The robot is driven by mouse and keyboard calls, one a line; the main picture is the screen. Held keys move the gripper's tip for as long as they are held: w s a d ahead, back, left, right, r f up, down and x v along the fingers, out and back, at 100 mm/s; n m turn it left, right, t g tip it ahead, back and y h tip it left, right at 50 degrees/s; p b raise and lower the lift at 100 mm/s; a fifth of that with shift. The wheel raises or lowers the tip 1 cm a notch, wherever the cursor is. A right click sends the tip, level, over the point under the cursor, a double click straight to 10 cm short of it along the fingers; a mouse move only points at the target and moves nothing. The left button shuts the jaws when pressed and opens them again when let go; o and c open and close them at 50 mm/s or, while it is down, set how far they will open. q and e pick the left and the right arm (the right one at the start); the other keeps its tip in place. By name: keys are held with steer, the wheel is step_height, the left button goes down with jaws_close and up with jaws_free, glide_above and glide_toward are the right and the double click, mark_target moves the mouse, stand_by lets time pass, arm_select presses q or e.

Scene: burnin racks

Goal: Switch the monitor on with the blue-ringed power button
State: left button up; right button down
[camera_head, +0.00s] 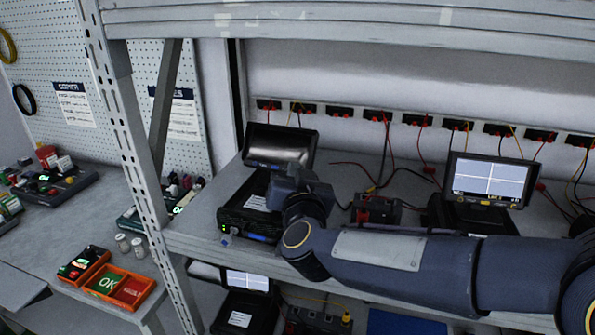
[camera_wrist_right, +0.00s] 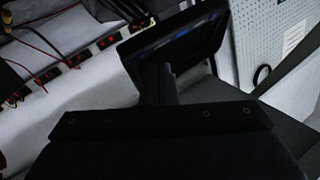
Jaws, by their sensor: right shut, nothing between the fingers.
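The monitor (camera_head: 279,146) at the left of the shelf has a dark grey screen with no picture on it. It stands behind a black unit (camera_head: 246,222) with a green light on its front. In the right wrist view a dark tilted panel (camera_wrist_right: 178,50), seemingly this monitor, shows faint blue glints. I cannot make out the blue-ringed button. My right gripper (camera_head: 293,182) is just in front of the monitor's lower right, above the black unit. It is shut and empty; its fingertips are hard to see, and I cannot tell whether it touches anything. My left gripper is out of view.
A second monitor (camera_head: 490,181) with a lit screen stands at the right. A small red-and-black device (camera_head: 376,210) and loose cables lie between them. A row of sockets (camera_head: 378,116) runs along the back wall. A metal post (camera_head: 139,170) stands at the shelf's left end.

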steer(key=shift+w+d+f, duration=0.1)
steer(key=shift+w+f, duration=0.15)
steer(key=shift+w, duration=0.05)
steer(key=shift+w+f, duration=0.1)
steer(key=shift+f, duration=0.05)
stand_by(0.5)
steer(key=shift+s+r+p, duration=0.35)
steer(key=shift+s+r, duration=0.1)
steer(key=shift+s, duration=0.05)
steer(key=s+r+p, duration=0.1)
steer(key=s+a+r+p, duration=0.1)
steer(key=r+p, duration=0.1)
steer(key=shift+s+a, duration=0.15)
steer(key=shift+s, duration=0.2)
steer(key=shift+s+a+r+p, duration=0.3)
steer(key=shift+s+r+p, duration=0.15)
steer(key=shift+s+p, duration=0.35)
